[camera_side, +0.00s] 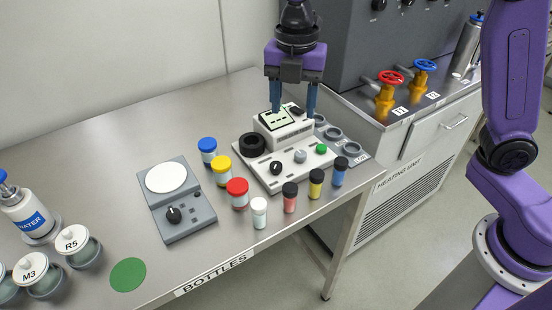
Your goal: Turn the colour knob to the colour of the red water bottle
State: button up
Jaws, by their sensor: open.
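My gripper (293,112) is open and points down over the white device (285,137), its two blue fingers on either side of the device's raised part with a green screen (277,120). Nothing is between the fingers; I cannot tell whether they touch the device. The device's front panel has a grey knob (300,156), a small black knob (276,168) and a green button (321,149). I cannot tell which is the colour knob. A red-capped bottle (238,194) and a black-capped vial with red contents (290,198) stand in front of it.
Blue-capped (208,151), yellow-capped (221,171) and white (259,212) bottles stand nearby, with yellow (316,184) and blue (339,172) vials. A grey scale (177,201) is left. A blue-labelled water bottle (27,214) stands far left. Valves (389,86) rise behind right.

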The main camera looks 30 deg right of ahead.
aim_at(276, 165)
jog(key=w+f, duration=0.1)
jog(key=f, duration=0.4)
jog(key=w+a+f+n, duration=0.1)
jog(key=f, duration=0.5)
jog(key=w+f+n, duration=0.1)
jog(key=f, duration=0.5)
jog(key=shift+w+a+f, duration=0.1)
jog(key=shift+w+a, duration=0.05)
jog(key=shift+w, duration=0.25)
grip_shut()
